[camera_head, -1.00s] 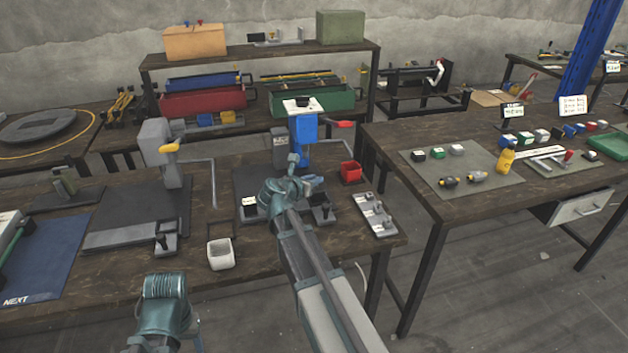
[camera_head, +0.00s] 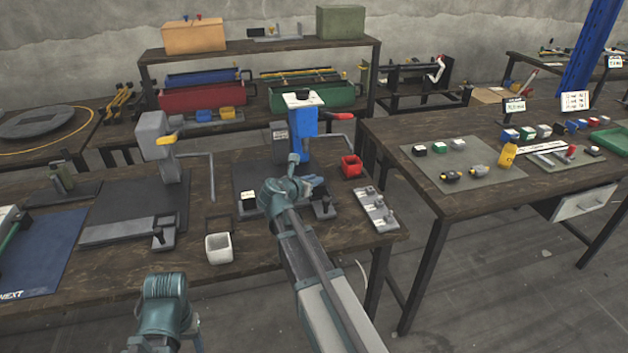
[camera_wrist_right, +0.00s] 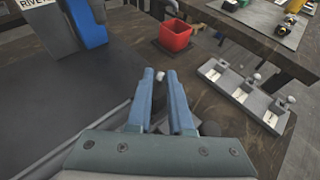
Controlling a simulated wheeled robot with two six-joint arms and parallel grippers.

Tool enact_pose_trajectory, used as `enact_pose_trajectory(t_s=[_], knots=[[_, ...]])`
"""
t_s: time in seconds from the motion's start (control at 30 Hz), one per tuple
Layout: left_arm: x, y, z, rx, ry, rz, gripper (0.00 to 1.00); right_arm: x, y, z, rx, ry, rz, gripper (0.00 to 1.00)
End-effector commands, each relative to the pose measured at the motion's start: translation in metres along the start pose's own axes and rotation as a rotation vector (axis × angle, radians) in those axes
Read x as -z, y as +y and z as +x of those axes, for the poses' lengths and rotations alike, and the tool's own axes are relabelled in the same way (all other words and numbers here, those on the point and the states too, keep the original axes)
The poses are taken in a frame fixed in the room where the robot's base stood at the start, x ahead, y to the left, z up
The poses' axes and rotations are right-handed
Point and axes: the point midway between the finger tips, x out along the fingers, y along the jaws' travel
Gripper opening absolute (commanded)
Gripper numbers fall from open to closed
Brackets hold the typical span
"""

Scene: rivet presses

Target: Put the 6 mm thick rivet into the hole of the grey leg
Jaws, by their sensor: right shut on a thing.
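My right gripper (camera_head: 312,182) reaches over the dark plate before the blue press (camera_head: 302,122). In the right wrist view its fingers (camera_wrist_right: 160,76) are shut on a small pale piece at the tips, seemingly the rivet (camera_wrist_right: 160,75); its thickness cannot be read. A long grey bar (camera_head: 115,232), possibly the grey leg, lies before the grey press (camera_head: 155,135), left of the gripper; no hole can be made out. A dark block (camera_head: 323,208) stands just below the right gripper. My left arm shows at the bottom; its fingers are not seen.
A grey rack (camera_head: 377,210) with several knobbed slots lies right of the gripper; it also shows in the wrist view (camera_wrist_right: 240,95). A red bin (camera_head: 351,167) stands behind it. A white bin (camera_head: 219,248) stands near the front edge. Lever handles stick out from the presses.

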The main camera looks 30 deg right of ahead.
Motion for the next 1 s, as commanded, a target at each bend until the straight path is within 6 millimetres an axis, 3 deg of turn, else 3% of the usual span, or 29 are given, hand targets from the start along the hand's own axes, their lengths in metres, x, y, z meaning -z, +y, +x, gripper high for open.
enact_pose_trajectory(t_s=[0.33, 0.37, 0.53, 0.87, 1.0], knots=[[0.001, 0.001, 0.009, 0.0, 0.0, 0.0, 0.58, 0.009, 0.0, 0.004, 0.0, 0.0, 0.0, 0.0], [0.001, 0.001, 0.009, 0.0, 0.0, 0.0, 0.58, 0.008, 0.0, 0.003, 0.0, 0.0, 0.0, 0.22], [0.001, 0.001, 0.008, 0.0, 0.0, 0.0, 0.58, 0.007, 0.0, 0.003, 0.0, 0.0, 0.0, 0.53], [0.0, 0.001, 0.007, 0.0, 0.0, 0.0, 0.58, 0.007, 0.0, 0.001, -0.001, 0.0, 0.0, 0.54], [0.0, 0.0, -0.001, 0.0, 0.0, 0.0, 0.58, 0.005, 0.0, -0.016, -0.003, 0.0, -0.002, 0.54]])
